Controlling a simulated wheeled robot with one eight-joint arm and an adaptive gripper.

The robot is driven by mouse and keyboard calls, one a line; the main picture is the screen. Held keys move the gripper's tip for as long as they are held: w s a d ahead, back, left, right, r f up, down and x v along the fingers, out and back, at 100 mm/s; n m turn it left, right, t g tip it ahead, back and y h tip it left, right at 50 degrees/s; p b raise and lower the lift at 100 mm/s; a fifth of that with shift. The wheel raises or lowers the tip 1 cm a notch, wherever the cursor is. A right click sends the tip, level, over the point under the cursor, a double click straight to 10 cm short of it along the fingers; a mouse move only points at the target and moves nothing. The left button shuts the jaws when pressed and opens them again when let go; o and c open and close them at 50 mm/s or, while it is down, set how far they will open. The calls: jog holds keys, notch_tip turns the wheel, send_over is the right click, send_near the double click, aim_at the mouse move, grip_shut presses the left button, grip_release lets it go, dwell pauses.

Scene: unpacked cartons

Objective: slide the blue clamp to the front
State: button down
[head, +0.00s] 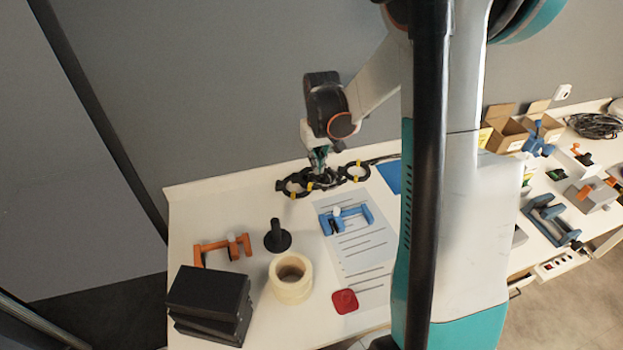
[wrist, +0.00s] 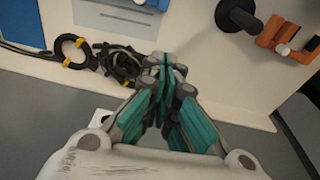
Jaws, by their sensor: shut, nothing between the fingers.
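The blue clamp (head: 345,218) lies on a white printed sheet (head: 362,262) in the middle of the table in the head view. Only a small blue part of it shows at the top edge in the wrist view. My gripper (head: 319,168) is behind the clamp, over the back edge of the table, at a black cable coil (head: 298,184). In the wrist view my gripper (wrist: 165,62) has its teal fingers together with nothing between them. It is apart from the clamp. I cannot tell whether the fingertips touch the cable.
Other clamps and cartons (head: 507,135) are at right. My arm hides part of the table.

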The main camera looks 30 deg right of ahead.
jog(key=g+p, duration=0.2)
send_over(332, 201)
notch_tip(332, 201, down, 11)
jog(key=shift+m, duration=0.3)
notch_tip(332, 201, down, 11)
jog(key=b, duration=0.3)
jog(key=shift+f, duration=0.1)
jog(key=s, duration=0.2)
jog(key=s+a, duration=0.1)
jog(key=shift+s+r+b, duration=0.15)
jog(key=shift+r+b, duration=0.15)
jog(key=shift+b, duration=0.05)
jog(key=shift+s, duration=0.3)
jog(key=shift+w, duration=0.1)
